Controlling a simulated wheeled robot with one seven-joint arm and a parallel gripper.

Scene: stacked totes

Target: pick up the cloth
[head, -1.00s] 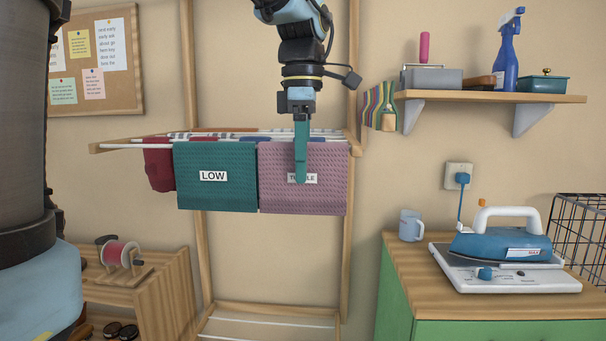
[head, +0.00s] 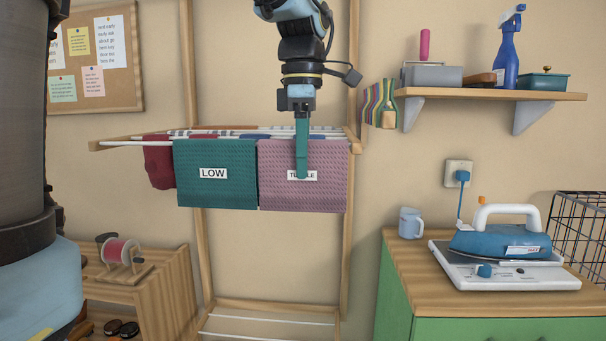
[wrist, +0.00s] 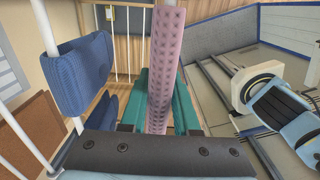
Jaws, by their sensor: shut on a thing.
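A pink textured cloth (head: 325,190) hangs over the front of the drying rack (head: 120,145), with a white label partly hidden by my gripper. A teal cloth (head: 215,193) labelled "LOW" hangs beside it on the left. My gripper (head: 302,165) points down at the pink cloth's front, its teal fingers overlapping the label. In the wrist view the pink cloth (wrist: 168,60) runs edge-on between the teal fingers, and my gripper (wrist: 161,112) is shut on it. The cloth still hangs at the rack.
A dark red cloth (head: 158,165) hangs at the rack's left end. A striped cloth (head: 378,105) hangs by the wall shelf (head: 490,96) at right. Space below the hanging cloths is open.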

